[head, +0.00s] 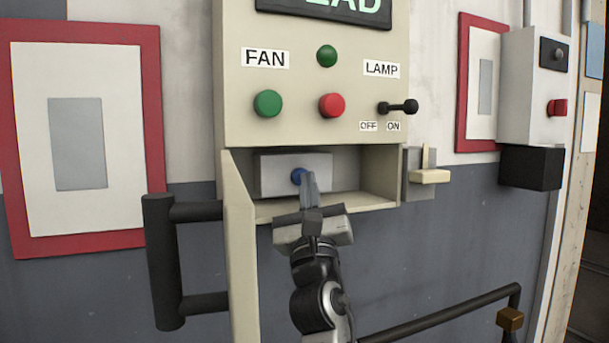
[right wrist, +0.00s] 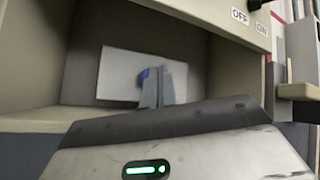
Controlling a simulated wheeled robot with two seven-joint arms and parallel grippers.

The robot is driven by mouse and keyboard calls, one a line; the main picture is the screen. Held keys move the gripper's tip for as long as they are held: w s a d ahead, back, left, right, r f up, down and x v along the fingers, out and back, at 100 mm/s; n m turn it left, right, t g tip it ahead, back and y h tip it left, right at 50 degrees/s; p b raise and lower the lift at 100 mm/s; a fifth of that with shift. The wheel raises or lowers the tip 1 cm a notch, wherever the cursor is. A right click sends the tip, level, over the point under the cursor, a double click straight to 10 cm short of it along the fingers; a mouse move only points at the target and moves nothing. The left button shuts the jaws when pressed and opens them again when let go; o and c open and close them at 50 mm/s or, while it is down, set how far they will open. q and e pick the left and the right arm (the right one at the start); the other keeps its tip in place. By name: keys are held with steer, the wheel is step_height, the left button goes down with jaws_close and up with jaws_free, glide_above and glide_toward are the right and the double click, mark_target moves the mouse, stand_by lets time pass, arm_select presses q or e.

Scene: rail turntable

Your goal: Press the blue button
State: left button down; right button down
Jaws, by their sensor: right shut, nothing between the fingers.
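The blue button (head: 298,176) sits on a light grey box (head: 265,179) inside the open compartment at the bottom of the cream panel. My right gripper (head: 310,182) is shut and empty, with its fingertips in front of the button and covering its right part. In the right wrist view the blue button (right wrist: 144,75) shows beside the left edge of my shut fingers (right wrist: 163,84). I cannot tell whether the fingertips touch it. My left gripper is in neither view.
The compartment's door (head: 240,245) stands open at the left, with a black handle (head: 163,262). Above are a green button (head: 268,103), a red button (head: 331,105) and a lamp switch (head: 398,107). A beige ledge (head: 429,176) juts out at the right.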

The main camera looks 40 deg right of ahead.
steer(key=shift+s+d+r, duration=0.1)
steer(key=shift+r, duration=0.15)
steer(key=shift+s+a+f+p, duration=0.1)
steer(key=shift+s+a+p, duration=0.1)
steer(key=shift+s+p, duration=0.25)
steer(key=s, duration=0.2)
steer(key=s+a, duration=0.1)
steer(key=shift+s+a+f+p, duration=0.15)
steer(key=shift+s+p, duration=0.2)
steer(key=shift+p, duration=0.05)
stand_by(0.4)
